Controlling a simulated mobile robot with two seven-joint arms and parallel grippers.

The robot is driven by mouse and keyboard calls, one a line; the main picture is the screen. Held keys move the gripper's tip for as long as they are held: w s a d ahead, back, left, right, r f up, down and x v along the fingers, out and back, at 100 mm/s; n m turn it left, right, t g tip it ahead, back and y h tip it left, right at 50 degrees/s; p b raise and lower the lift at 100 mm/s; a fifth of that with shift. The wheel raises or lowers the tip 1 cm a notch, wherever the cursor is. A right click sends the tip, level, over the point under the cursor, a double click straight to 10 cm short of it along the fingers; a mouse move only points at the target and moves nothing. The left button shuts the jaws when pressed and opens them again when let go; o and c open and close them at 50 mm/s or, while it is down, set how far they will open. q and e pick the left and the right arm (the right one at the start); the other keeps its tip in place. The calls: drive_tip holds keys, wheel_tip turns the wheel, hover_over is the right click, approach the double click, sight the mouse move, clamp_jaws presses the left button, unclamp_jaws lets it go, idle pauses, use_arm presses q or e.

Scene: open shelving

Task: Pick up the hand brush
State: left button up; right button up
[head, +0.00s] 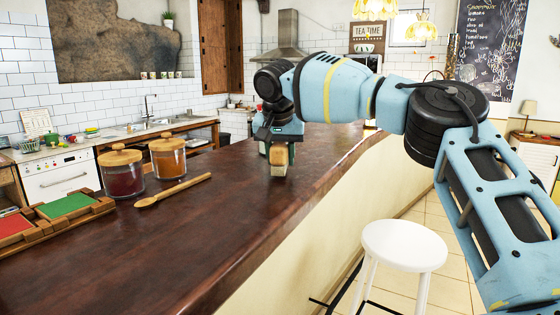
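The hand brush (278,157) has a tan wooden body and pale bristles below. It is at the dark wooden counter (230,220), end-on to me in the head view. My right gripper (278,147) points down over it, with its fingers close against both sides and no gap showing. The gripper looks shut on the brush's wooden body. The bristles are at or just above the counter top; I cannot tell which. The gripper hides the top of the brush. My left gripper is not in view.
Two lidded jars, one dark red (122,174) and one orange (168,158), stand at the left near a wooden spoon (172,190). A wooden tray with green and red panels (68,205) lies at far left. A white stool (404,246) stands right of the counter. The near counter is clear.

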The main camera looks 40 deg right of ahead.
drive_tip(key=shift+r, duration=0.85)
drive_tip(key=shift+s+a+r, duration=0.1)
drive_tip(key=shift+r, duration=0.2)
drive_tip(key=s+a, duration=0.3)
drive_tip(key=s, duration=0.1)
drive_tip(key=s+a+r+b, duration=0.1)
drive_tip(key=s+a, duration=0.2)
drive_tip(key=s, duration=0.1)
drive_tip(key=s+a+b, duration=0.1)
drive_tip(key=s+a, duration=0.3)
drive_tip(key=shift+s+a+r, duration=0.1)
drive_tip(key=shift+r, duration=0.15)
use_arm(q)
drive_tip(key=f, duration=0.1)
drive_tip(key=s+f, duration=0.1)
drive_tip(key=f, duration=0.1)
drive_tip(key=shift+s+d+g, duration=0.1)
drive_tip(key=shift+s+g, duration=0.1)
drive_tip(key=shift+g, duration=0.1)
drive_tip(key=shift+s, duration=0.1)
